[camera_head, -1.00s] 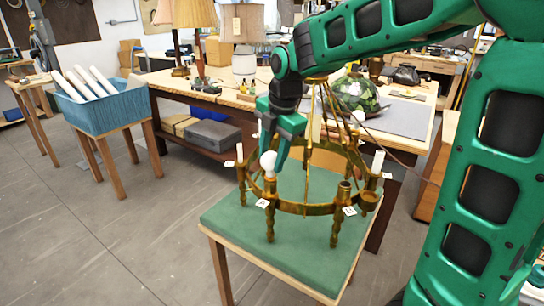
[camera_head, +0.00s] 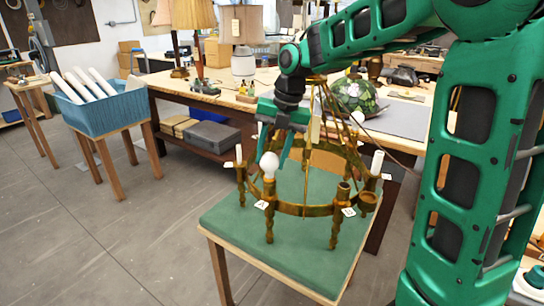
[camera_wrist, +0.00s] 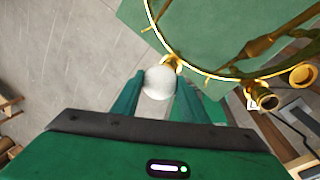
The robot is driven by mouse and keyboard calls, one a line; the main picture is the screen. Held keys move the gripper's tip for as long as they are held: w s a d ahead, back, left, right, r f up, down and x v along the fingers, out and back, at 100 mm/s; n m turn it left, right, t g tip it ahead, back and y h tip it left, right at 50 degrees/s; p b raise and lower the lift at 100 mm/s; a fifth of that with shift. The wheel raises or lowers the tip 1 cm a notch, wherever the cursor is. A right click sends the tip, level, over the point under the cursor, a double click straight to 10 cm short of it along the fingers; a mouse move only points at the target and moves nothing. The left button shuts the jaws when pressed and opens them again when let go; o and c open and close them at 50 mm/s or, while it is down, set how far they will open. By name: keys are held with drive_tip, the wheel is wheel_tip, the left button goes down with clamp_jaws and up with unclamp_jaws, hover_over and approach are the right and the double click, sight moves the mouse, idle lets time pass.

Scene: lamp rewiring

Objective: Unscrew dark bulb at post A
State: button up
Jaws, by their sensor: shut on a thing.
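A pale round bulb (camera_head: 268,164) stands on the near-left post of a brass ring chandelier (camera_head: 303,209). A small white label (camera_head: 262,204) sits at that post; its letter is too small to read surely. My gripper (camera_head: 273,157) comes down on the bulb from above and behind. In the wrist view, the bulb (camera_wrist: 160,83) lies between the two green fingers of my gripper (camera_wrist: 160,90), which are shut on it. The bulb's base meets the brass ring there, and its thread is hidden.
The chandelier rests on a green-topped table (camera_head: 240,240). Its brass rods rise close beside my gripper. A blue bin (camera_head: 108,114) of white tubes stands at left. A workbench (camera_head: 180,84) with lamps is behind. Open floor lies front left.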

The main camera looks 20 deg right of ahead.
drive_tip(key=n, duration=0.2)
drive_tip(key=n+g, duration=0.1)
drive_tip(key=n, duration=0.1)
drive_tip(key=shift+w+a+n, duration=0.15)
drive_tip(key=shift+w+n, duration=0.05)
drive_tip(key=shift+n, duration=0.1)
drive_tip(key=n, duration=0.2)
drive_tip(key=shift+a+n+g, duration=0.1)
drive_tip(key=shift+n+g, duration=0.2)
drive_tip(key=shift+n, duration=0.1)
drive_tip(key=o, duration=1)
drive_tip(key=shift+o, duration=0.2)
drive_tip(key=shift+m, duration=0.3)
